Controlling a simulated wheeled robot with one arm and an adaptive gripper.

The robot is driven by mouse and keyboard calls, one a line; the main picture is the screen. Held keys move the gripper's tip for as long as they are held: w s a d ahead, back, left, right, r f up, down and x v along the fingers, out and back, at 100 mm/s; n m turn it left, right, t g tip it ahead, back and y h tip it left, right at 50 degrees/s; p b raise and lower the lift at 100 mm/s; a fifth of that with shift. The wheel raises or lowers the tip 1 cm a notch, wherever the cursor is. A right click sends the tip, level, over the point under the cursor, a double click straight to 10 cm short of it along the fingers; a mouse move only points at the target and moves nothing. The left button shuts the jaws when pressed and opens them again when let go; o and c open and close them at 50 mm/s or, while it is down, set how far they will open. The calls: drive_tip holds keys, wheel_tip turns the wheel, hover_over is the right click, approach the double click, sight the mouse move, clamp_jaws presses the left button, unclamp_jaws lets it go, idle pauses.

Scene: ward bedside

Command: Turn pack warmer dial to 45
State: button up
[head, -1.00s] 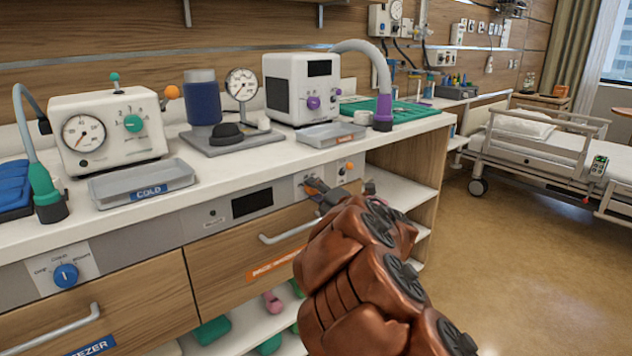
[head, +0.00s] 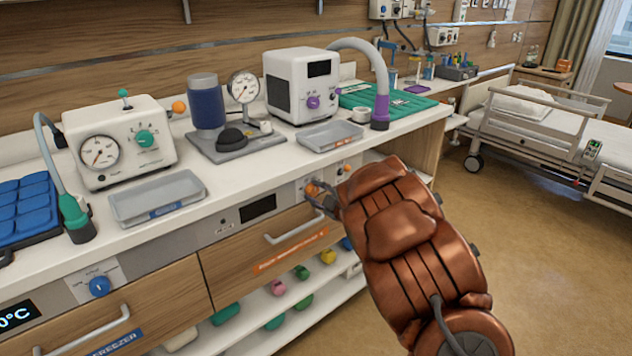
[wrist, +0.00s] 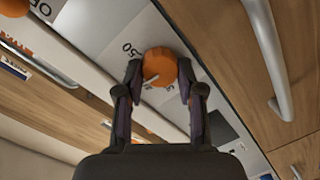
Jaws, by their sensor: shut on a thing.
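The orange dial (head: 312,188) is on the grey control strip above the pack warmer drawer (head: 262,248). In the wrist view, the orange dial (wrist: 160,64) sits between my two dark fingers, with a white pointer mark on its lower left side. A printed 50 shows at its upper left; other scale marks are partly hidden, and I cannot read the exact setting. My gripper (wrist: 160,88) is shut on the dial, one finger on each side. In the head view my gripper (head: 318,196) is mostly hidden behind my copper-coloured arm.
A dark display (head: 258,208) is left of the dial, and a drawer handle (head: 290,226) is just below. A grey tray (head: 332,138) stands on the counter above. A blue freezer knob (head: 99,286) is further left. Open floor lies to the right.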

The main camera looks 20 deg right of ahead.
drive_tip(key=shift+r+m+y+p, duration=0.15)
drive_tip(key=shift+m+y+p, duration=0.15)
drive_tip(key=shift+m+p, duration=1.25)
drive_tip(key=o, duration=1.1)
drive_tip(key=shift+o, duration=0.2)
drive_tip(key=shift+d, duration=0.1)
drive_tip(key=v, duration=1.2)
